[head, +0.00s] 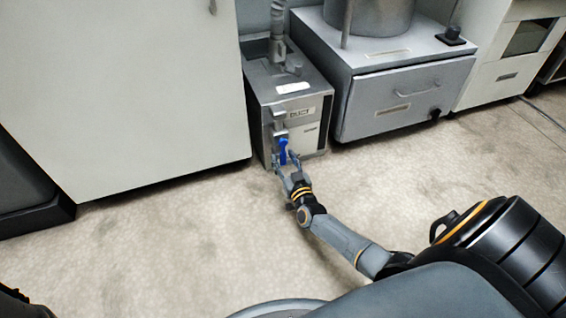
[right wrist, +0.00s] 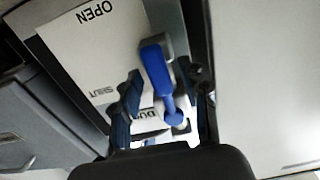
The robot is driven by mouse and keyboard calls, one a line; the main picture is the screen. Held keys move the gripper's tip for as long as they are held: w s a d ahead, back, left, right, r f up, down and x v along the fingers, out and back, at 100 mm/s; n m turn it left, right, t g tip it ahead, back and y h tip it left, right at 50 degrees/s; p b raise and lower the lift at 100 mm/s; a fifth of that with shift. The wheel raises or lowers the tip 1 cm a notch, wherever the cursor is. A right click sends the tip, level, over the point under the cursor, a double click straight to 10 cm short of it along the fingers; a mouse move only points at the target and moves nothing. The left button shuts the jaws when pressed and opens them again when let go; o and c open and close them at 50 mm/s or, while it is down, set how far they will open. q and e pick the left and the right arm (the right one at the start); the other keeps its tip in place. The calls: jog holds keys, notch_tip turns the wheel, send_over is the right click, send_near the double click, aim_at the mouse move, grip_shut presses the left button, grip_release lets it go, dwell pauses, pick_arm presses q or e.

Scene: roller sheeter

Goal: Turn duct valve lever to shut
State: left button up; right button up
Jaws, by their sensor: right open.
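The blue duct valve lever (head: 283,151) is on the front of a small grey metal box (head: 319,141) by the floor, and it stands roughly upright in the head view. In the right wrist view the lever (right wrist: 157,72) lies between the two fingers of my right gripper (right wrist: 166,98). That gripper (head: 286,164) is open around the lever; I cannot tell whether a finger touches it. A white label plate (right wrist: 75,45) beside the lever reads OPEN and SHUT, with a partly hidden DUCT label. My left gripper is not in view.
A white cabinet (head: 125,95) stands close on the left of the box. A grey unit with a drawer (head: 398,100) stands close on its right, with a white cabinet (head: 505,60) beyond. The pale floor (head: 170,250) in front is clear.

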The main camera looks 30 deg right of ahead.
jog(key=shift+w+d, duration=0.15)
jog(key=shift+w, duration=0.45)
grip_shut()
